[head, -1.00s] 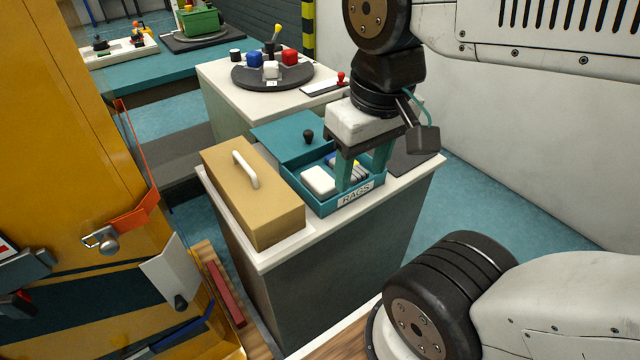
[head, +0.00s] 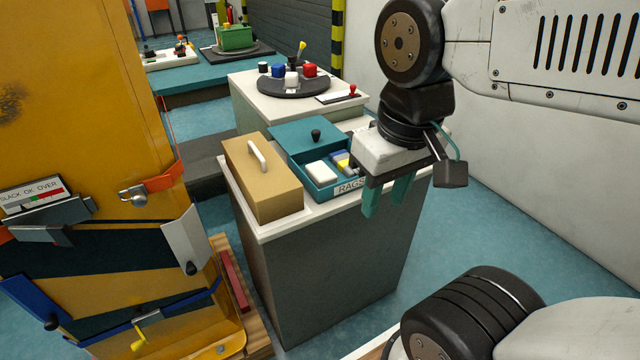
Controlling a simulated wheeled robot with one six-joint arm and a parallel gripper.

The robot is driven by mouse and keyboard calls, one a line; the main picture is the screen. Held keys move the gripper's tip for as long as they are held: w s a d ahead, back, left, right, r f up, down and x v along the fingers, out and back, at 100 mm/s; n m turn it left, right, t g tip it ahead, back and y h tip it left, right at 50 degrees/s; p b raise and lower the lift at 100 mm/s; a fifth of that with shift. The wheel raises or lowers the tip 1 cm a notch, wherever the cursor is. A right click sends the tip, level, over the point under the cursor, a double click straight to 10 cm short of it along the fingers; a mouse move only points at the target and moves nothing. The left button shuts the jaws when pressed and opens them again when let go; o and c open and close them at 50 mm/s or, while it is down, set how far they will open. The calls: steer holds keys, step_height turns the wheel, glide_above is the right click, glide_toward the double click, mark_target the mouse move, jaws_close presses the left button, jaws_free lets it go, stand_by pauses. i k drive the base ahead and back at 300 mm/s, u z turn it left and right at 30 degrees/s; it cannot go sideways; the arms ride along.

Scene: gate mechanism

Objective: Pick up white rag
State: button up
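The white rag (head: 320,173) is a folded, block-like piece in the left part of the teal box labelled RAGS (head: 327,192). Blue and yellow pieces (head: 343,162) lie to its right in the same box. My gripper (head: 386,198) points down at the right front of the box, in front of the white cabinet's edge. Its two teal fingers are apart with nothing seen between them, and the white rag is to their left. My gripper body hides the right end of the box.
A teal lid with a black knob (head: 316,136) covers the back of the box. A tan case with a white handle (head: 262,180) stands left of it on the cabinet (head: 262,236). Behind is a round black tray (head: 292,90) with coloured blocks. A yellow panel (head: 80,130) fills the left.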

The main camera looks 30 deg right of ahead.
mark_target(319, 172)
steer(key=u, duration=0.45)
steer(key=i, duration=0.7)
steer(key=z, duration=1.6)
